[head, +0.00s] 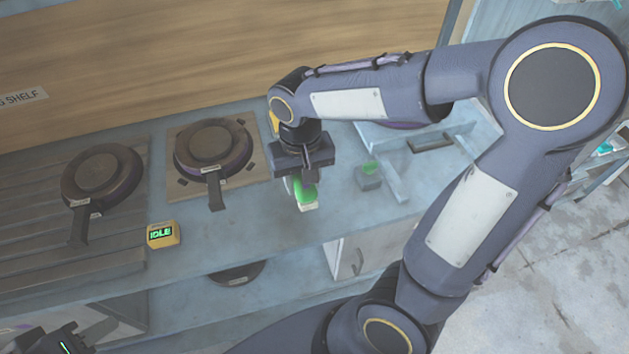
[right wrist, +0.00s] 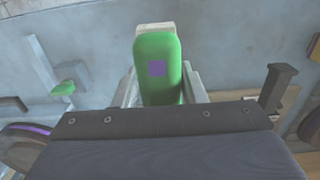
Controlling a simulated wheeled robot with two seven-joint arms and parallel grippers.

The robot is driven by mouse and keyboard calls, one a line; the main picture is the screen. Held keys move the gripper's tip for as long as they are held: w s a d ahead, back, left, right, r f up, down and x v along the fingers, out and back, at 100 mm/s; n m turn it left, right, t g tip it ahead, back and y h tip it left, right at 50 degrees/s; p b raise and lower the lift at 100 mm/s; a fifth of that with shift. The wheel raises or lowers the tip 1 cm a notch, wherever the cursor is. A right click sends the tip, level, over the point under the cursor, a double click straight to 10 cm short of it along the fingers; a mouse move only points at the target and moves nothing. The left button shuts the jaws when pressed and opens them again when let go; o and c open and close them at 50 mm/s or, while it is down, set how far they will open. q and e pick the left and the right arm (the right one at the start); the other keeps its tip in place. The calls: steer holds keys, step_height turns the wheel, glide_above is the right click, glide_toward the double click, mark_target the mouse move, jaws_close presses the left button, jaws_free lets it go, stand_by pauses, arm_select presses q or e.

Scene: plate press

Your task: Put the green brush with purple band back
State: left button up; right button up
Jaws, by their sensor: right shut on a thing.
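The green brush with a purple band (head: 304,190) hangs below my right gripper (head: 303,174), which is shut on it above the counter. In the right wrist view the green brush (right wrist: 158,50) sits between the fingers, with a purple square on its face and a pale end at the top. My left gripper (head: 62,342) is only partly in view at the lower left corner; its fingers cannot be made out.
A small grey block with a green top (head: 368,176) stands right of the brush, near pale raised bars (head: 393,184). Two round dark plates with handles (head: 102,175) (head: 213,150) lie to the left. A yellow box reading IDLE (head: 163,235) sits near the front edge.

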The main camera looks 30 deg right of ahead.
steer(key=w+d+f, duration=0.1)
steer(key=f, duration=0.1)
steer(key=w+d+f, duration=0.1)
steer(key=d+f, duration=0.1)
steer(key=w+d+f, duration=0.1)
steer(key=w+f, duration=0.1)
steer(key=shift+w+d+f, duration=0.1)
steer(key=shift+d, duration=0.2)
steer(key=shift+w+d+f, duration=0.15)
steer(key=shift+f, duration=1.65)
steer(key=shift+f, duration=0.2)
steer(key=o, duration=0.9)
steer(key=shift+o, duration=0.2)
steer(key=shift+r, duration=0.15)
